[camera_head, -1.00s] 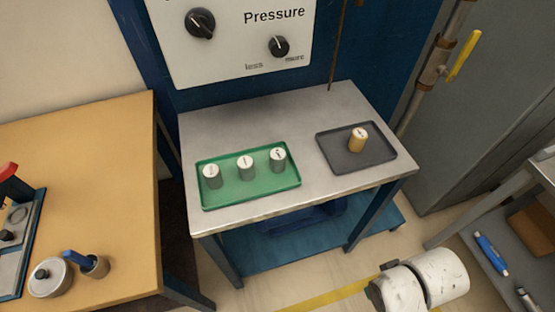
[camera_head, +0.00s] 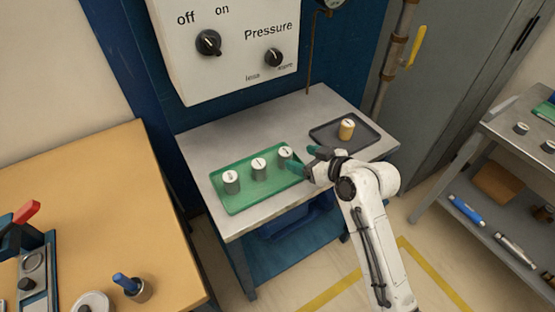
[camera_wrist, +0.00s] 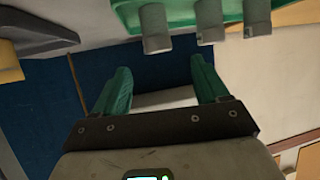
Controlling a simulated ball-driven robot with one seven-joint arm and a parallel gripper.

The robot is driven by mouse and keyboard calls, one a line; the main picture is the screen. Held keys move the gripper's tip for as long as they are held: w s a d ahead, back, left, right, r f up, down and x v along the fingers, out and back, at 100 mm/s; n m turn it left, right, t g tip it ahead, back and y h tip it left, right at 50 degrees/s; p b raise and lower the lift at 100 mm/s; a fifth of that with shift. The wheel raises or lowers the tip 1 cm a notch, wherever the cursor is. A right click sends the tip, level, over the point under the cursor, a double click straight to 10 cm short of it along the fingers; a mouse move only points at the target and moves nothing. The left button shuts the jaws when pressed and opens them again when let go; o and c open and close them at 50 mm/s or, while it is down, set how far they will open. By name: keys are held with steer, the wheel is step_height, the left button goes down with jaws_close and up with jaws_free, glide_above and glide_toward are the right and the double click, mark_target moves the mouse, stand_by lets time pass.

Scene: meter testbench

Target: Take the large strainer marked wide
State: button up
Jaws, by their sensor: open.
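Three grey cylinders with white marked tops stand in a row on the green tray (camera_head: 243,205): left (camera_head: 231,182), middle (camera_head: 258,169) and right (camera_head: 285,154). Their marks are too small to read, so I cannot tell which is the wide strainer. A brass-coloured cylinder (camera_head: 346,130) with a white top stands on the dark tray (camera_head: 322,136). My gripper (camera_head: 304,158) is open, its green fingers close to the right grey cylinder in the head view. In the wrist view my gripper (camera_wrist: 163,86) has nothing between its fingers; the grey cylinders (camera_wrist: 155,28) show inverted beyond it.
The metal bench (camera_head: 200,145) carries both trays below a panel (camera_head: 225,65) with knobs. A wooden table (camera_head: 90,210) is at left, a shelf unit (camera_head: 500,130) at right. A pipe with a yellow handle (camera_head: 416,47) rises behind.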

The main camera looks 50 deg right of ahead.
mark_target(289, 154)
steer(key=shift+p+x, duration=0.4)
steer(key=shift+x, duration=3.1)
steer(key=shift+s+f, duration=0.1)
steer(key=shift+f, duration=0.1)
steer(key=shift+d, duration=0.1)
steer(key=c, duration=1.2)
